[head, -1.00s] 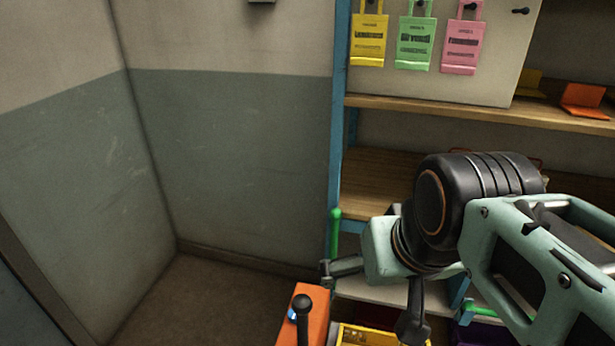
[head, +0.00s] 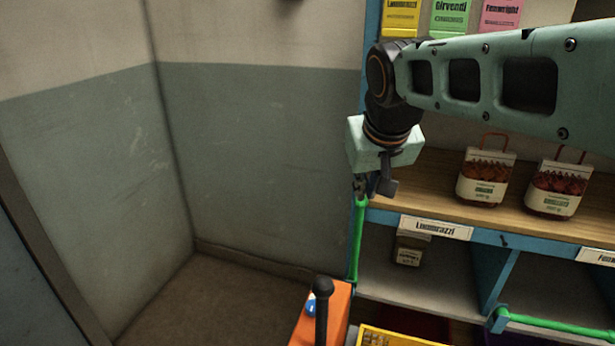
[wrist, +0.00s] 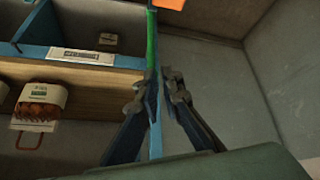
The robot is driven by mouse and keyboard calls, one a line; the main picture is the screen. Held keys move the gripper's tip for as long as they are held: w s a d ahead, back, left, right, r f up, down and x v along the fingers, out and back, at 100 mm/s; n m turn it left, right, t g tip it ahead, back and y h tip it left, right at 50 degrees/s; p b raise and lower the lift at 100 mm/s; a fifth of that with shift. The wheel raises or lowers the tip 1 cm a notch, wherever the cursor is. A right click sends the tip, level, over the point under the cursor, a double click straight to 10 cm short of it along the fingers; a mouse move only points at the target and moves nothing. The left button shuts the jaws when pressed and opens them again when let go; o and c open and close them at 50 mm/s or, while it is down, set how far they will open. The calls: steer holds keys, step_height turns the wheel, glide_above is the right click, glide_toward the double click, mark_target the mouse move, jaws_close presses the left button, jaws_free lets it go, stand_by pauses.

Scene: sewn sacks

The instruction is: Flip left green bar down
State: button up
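The left green bar (head: 357,240) stands upright along the blue left post of the shelf, in front of the left cubby. In the wrist view the green bar (wrist: 151,45) runs up from near my fingertips. My gripper (head: 375,190) is at the bar's upper end, pointing down. In the wrist view my gripper's fingers (wrist: 160,82) are a little apart, with the bar's end at or just beyond the tips; contact cannot be told. A second green bar (head: 560,327) lies horizontal across the right cubby.
Two labelled sacks (head: 486,178) stand on the wooden shelf (head: 430,205) right of my gripper. A small sack (head: 412,248) is in the left cubby under a name label (head: 436,228). An orange box (head: 325,318) and a yellow crate (head: 390,336) are below. Open floor lies left.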

steer(key=w+f+h+b, duration=0.1)
steer(key=w+f, duration=0.1)
steer(key=w+a+f+n+h+b, duration=0.1)
steer(key=w+b, duration=0.1)
steer(key=w, duration=0.1)
steer(key=w+f+b, duration=0.1)
steer(key=w+f, duration=0.1)
steer(key=w, duration=0.1)
steer(key=shift+a+f+h+b, duration=0.3)
steer(key=shift+a+f+h, duration=0.05)
steer(key=shift+a+h, duration=0.05)
jaws_close()
steer(key=w+a+f+n+t+h+b, duration=0.1)
steer(key=w+a+f+n+h+b, duration=0.1)
steer(key=w+a+f+h+b, duration=0.2)
steer(key=w+a+f+n+t+h+b, duration=0.1)
steer(key=w+a+f+n+h+b, duration=0.2)
steer(key=a+f+h+b, duration=0.2)
step_height(320, 180, down, 4)
steer(key=a+h, duration=0.2)
steer(key=h, duration=0.2)
steer(key=shift+w+f+t+h, duration=0.25)
steer(key=shift+w+t+h, duration=0.05)
steer(key=shift+w+t, duration=0.1)
steer(key=s+d+b+x, duration=0.1)
steer(key=s+x, duration=0.1)
steer(key=x, duration=1.1)
steer(key=shift+s+r, duration=0.15)
steer(key=shift+s, duration=0.1)
